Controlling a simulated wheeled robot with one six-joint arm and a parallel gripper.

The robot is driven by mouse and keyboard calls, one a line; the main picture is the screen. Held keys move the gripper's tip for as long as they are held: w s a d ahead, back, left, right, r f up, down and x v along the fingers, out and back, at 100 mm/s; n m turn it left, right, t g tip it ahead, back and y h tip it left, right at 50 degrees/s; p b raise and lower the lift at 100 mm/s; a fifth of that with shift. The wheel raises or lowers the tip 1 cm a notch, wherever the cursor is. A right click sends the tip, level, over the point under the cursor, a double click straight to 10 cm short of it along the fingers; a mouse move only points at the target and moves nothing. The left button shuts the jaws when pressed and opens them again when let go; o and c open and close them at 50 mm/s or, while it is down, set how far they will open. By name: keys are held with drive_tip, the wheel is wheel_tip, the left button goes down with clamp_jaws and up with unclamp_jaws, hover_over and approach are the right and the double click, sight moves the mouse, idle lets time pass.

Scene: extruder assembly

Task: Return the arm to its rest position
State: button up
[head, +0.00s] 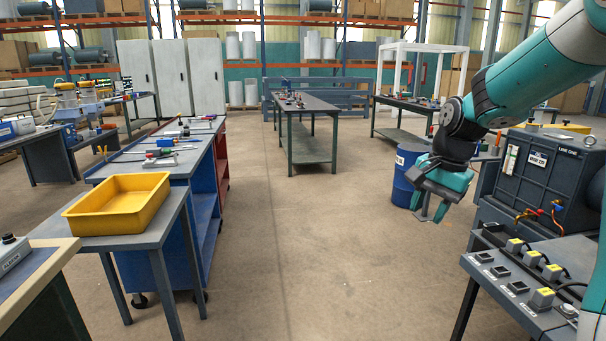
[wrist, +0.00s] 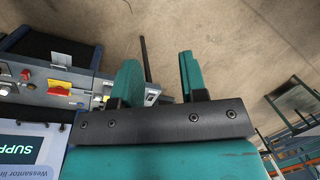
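My arm (head: 530,75) reaches in from the upper right of the head view, bent down at the wrist. My gripper (head: 431,213) hangs at its end, pointing down, in front of a blue drum and left of the dark machine. In the wrist view the two teal fingers of my gripper (wrist: 158,66) stand apart. No held part shows between them; a dark post and a small grey piece seen there appear to lie beyond.
A dark machine (head: 552,180) and a bench with connectors (head: 510,285) stand close at the right. The blue drum (head: 404,178) is behind my gripper. A yellow tray (head: 120,203) sits on a table at left. The middle floor (head: 310,240) is clear.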

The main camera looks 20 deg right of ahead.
drive_tip(key=s+a+r+n+y+p, duration=0.1)
drive_tip(key=s+a+n, duration=0.1)
drive_tip(key=a+n, duration=0.35)
drive_tip(key=s+a+r+n, duration=0.2)
drive_tip(key=a, duration=0.7)
drive_tip(key=s+a+n+g+y+p, duration=0.1)
drive_tip(key=s+a+n+p, duration=0.1)
drive_tip(key=s+a+n, duration=1)
drive_tip(key=s+a, duration=0.2)
drive_tip(key=shift+s+r+n+g+y, duration=0.3)
drive_tip(key=shift+r+n+g+y, duration=0.05)
drive_tip(key=shift+g+y, duration=0.05)
